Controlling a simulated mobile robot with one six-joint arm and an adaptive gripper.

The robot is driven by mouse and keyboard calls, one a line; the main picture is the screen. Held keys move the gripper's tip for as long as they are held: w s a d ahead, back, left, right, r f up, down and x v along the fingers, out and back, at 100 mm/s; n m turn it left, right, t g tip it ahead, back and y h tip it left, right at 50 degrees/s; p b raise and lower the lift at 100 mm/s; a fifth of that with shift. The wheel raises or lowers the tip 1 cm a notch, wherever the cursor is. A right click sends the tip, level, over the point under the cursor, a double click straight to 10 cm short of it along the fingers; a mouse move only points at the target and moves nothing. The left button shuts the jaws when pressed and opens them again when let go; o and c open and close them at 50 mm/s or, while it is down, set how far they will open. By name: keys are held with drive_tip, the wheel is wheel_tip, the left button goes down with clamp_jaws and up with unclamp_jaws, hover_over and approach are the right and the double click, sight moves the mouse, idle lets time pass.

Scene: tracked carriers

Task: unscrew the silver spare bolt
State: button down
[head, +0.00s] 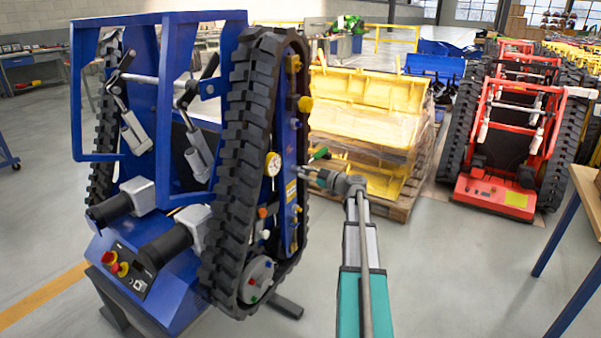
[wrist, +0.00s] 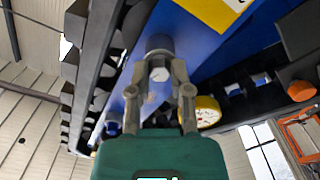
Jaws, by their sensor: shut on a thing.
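My gripper (head: 304,172) is at the outer side of the blue carrier's (head: 168,95) track, near the gauge. In the wrist view my gripper (wrist: 160,72) has its fingers closed around a small pale silver piece, which I take to be the silver spare bolt (wrist: 159,74). A dark grey round part lies right behind it, against the blue side plate. Whether the bolt's thread is still in the plate cannot be seen. In the head view the fingers hide the bolt.
A gauge (head: 272,164) with a yellow rim sits just left of my gripper. A yellow knob (head: 304,104) is above, and a green handle (head: 320,153) is close by. Wrapped yellow parts (head: 365,90) on a pallet and a red carrier (head: 500,190) stand behind.

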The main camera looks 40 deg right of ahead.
drive_tip(key=shift+n, duration=1.6)
drive_tip(key=shift+a, duration=0.1)
drive_tip(key=shift+n, duration=2.2)
drive_tip(key=c, duration=0.7)
unclamp_jaws()
drive_tip(key=shift+m, duration=0.3)
